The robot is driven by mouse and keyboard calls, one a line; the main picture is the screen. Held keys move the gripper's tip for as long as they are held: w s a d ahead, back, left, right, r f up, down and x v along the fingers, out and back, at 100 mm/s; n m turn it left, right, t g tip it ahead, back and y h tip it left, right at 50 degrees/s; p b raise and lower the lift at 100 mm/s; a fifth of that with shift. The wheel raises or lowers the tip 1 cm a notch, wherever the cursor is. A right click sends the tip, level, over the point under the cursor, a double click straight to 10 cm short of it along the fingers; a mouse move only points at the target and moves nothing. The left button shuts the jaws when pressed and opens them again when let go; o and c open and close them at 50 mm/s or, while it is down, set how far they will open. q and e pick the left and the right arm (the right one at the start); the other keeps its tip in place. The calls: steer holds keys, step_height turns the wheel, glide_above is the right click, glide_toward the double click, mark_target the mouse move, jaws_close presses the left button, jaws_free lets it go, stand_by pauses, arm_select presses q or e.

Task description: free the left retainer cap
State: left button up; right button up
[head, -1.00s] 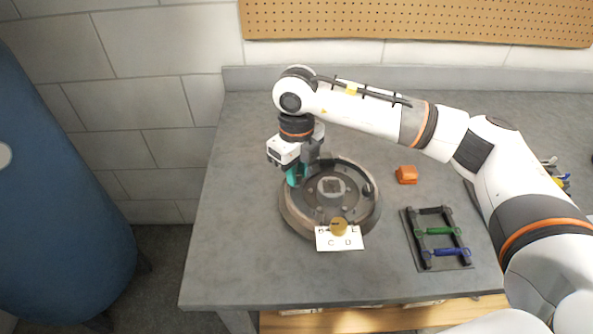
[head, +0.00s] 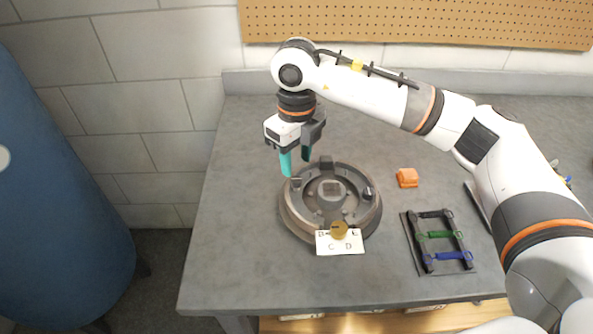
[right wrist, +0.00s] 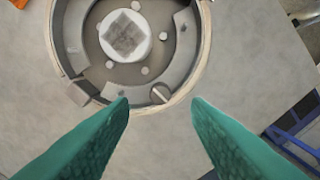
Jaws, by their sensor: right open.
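The round grey brake drum assembly (head: 372,212) lies on the bench with a square-topped hub (head: 331,188) in its middle. The left retainer cap (right wrist: 160,93), a small grey slotted disc, sits at the drum's near rim in the right wrist view. In the head view a small part at the drum's left (head: 296,183) appears to be this cap. My right gripper (head: 296,168) is open and empty, its teal fingers pointing down above the drum's left rear edge. In the right wrist view its fingertips (right wrist: 160,104) lie either side of the cap's line, apart from it. My left gripper is out of view.
A lettered white card (head: 340,247) with a brass disc (head: 338,229) is at the drum's front. An orange block (head: 407,177) and a dark rack (head: 424,262) with green and blue handled tools lie to the right. The bench's left part is clear.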

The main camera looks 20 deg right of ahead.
mark_target(296, 178)
step_height(296, 178, up, 7)
steer(key=shift+r+b, duration=0.15)
steer(key=shift+b, duration=0.15)
